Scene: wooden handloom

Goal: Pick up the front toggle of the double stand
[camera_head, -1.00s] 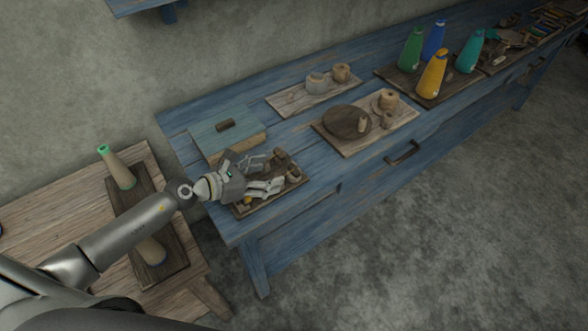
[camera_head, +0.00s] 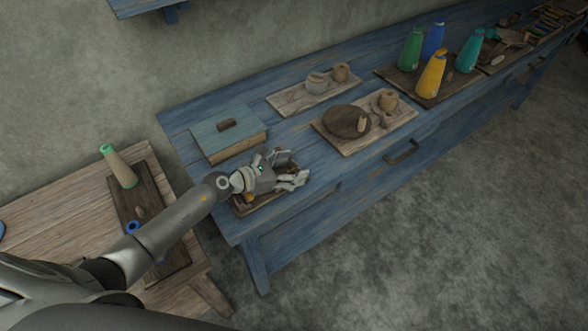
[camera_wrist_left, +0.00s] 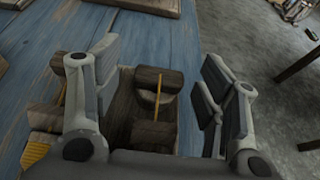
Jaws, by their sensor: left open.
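My left gripper (camera_head: 293,169) is over the small dark tray (camera_head: 262,203) at the near left corner of the blue bench. In the left wrist view its open fingers (camera_wrist_left: 158,88) stand on either side of dark wooden pieces. One rounded wooden piece (camera_wrist_left: 159,80) lies between the fingers, with a thin yellow cord or strip over it. A second dark block (camera_wrist_left: 152,136) sits closer to the palm. They look like the toggles and stand, but I cannot tell which is the front toggle. No finger clearly touches them. In the head view the gripper hides most of them. My right gripper is not in view.
A blue-green lidded box (camera_head: 228,134) stands behind the tray. A wooden board (camera_head: 345,148) with a dark round disc (camera_head: 346,121) lies to the right. A low side table (camera_head: 60,205) with cones is at the left. Bare bench lies between tray and board.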

